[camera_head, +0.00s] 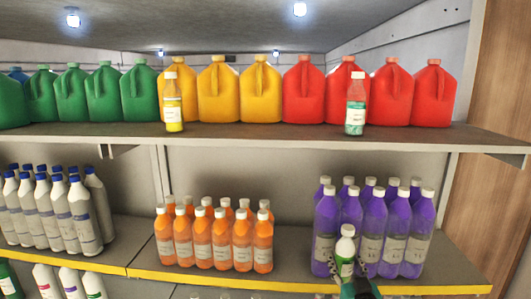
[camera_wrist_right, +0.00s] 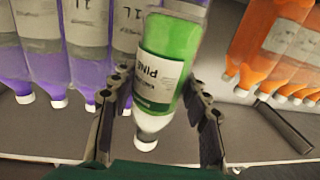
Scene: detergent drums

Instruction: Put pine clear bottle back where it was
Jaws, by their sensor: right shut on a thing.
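The pine clear bottle (camera_head: 345,250), green with a white cap and a white label, is upright in front of the purple bottles on the middle shelf. My right gripper (camera_head: 350,280) is shut on it, low in the head view. In the right wrist view, which shows things upside down, the bottle (camera_wrist_right: 165,65) sits between the two fingers of my right gripper (camera_wrist_right: 158,98), with "PINE" legible on its label. I cannot tell whether its base touches the shelf. My left gripper is not in view.
Purple bottles (camera_head: 372,230) and orange bottles (camera_head: 222,240) stand on the middle shelf (camera_head: 290,262), with bare shelf between them. The upper shelf (camera_head: 250,135) holds large jugs, a small yellow bottle (camera_head: 173,103) and a small green-and-white bottle (camera_head: 356,104) in front.

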